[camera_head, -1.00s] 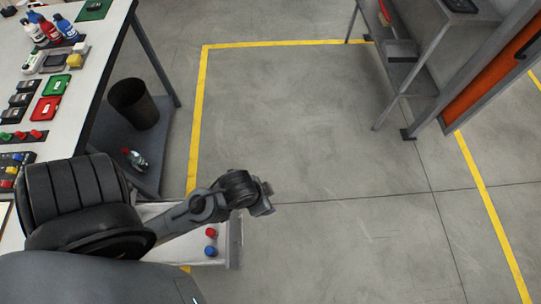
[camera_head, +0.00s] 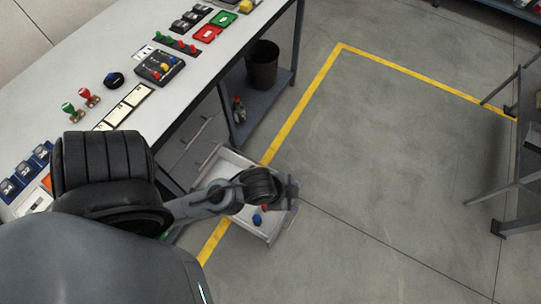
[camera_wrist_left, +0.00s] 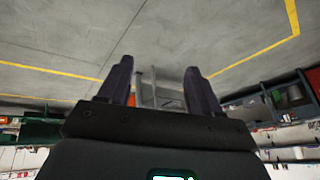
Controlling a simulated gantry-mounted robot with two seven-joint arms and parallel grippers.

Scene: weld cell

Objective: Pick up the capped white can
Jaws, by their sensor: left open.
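I cannot make out a capped white can for certain in the current views. A small pale container with a red top (camera_head: 238,110) stands on the low shelf under the workbench, too small to identify. My left gripper (camera_head: 292,190) is above the outer end of an open drawer, well to the right of and nearer than that container. In the left wrist view, its two dark fingers (camera_wrist_left: 158,70) are apart with nothing between them. My right gripper is not in view.
The workbench (camera_head: 60,85) at left carries switches, stamps, and red and green cases. An open drawer (camera_head: 232,158) holds a blue knob-like piece (camera_head: 257,219) and a red one. A dark bin (camera_head: 262,66) stands on the low shelf (camera_head: 270,100). Floor at right is clear up to a metal rack (camera_head: 515,185).

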